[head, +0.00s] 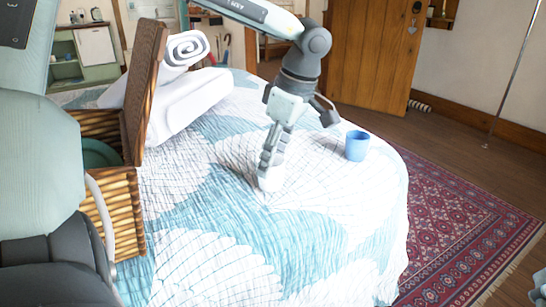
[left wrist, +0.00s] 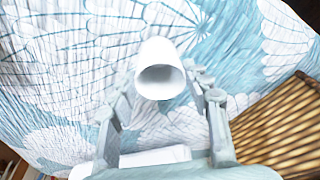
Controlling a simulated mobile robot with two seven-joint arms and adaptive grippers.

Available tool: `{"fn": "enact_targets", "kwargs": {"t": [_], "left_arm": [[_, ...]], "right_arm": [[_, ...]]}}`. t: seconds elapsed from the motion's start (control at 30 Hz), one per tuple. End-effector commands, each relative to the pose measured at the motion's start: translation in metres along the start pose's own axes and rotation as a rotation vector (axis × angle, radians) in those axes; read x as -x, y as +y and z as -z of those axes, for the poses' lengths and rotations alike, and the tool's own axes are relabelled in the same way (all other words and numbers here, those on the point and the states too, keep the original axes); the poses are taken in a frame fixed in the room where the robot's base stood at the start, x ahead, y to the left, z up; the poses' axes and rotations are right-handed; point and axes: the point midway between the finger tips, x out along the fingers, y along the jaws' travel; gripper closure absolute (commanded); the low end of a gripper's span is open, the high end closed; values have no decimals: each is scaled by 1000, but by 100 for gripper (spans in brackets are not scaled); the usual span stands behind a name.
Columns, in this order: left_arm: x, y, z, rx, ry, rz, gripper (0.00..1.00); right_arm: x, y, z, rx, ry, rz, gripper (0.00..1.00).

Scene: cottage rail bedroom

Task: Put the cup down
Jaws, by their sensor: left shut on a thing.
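My left gripper (head: 270,165) reaches down over the bed and is shut on a white cup (head: 268,183). In the left wrist view the cup (left wrist: 161,60) sits between the two fingers (left wrist: 160,85), its dark open mouth facing back toward the wrist. The cup is low at the quilt (head: 220,250), but I cannot tell whether it touches. A blue cup (head: 356,146) stands upright on the bed to the right of the gripper, apart from it.
An open wicker basket (head: 124,205) with a raised lid stands at the left of the bed. The quilt in front of the gripper is clear. A red patterned rug (head: 450,220) lies right of the bed.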

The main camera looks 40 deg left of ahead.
Motion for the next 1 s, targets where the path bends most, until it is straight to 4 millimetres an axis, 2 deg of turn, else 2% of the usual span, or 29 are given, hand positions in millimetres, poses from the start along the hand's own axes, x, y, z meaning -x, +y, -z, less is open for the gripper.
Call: {"fn": "enact_targets", "kwargs": {"t": [0.17, 0.2, 0.33, 0.7, 0.77, 1.0], "left_arm": [[-3, 0, -1, 0, 0, 0, 82], [-2, 0, -1, 0, 0, 0, 49], [-2, 0, -1, 0, 0, 0, 33], [0, 0, 0, 0, 0, 0, 31], [3, 0, 1, 0, 0, 0, 31], [51, 1, 1, 2, 1, -4, 31]], "right_arm": [[0, 0, 5, 1, 35, 0, 60], [0, 0, 6, 1, 39, 0, 60], [0, 0, 6, 1, 38, 0, 60], [-1, 0, 6, 1, 29, 0, 60], [-1, 0, 1, 0, -7, -1, 60], [2, 11, -28, 26, -144, -19, 60]]}}
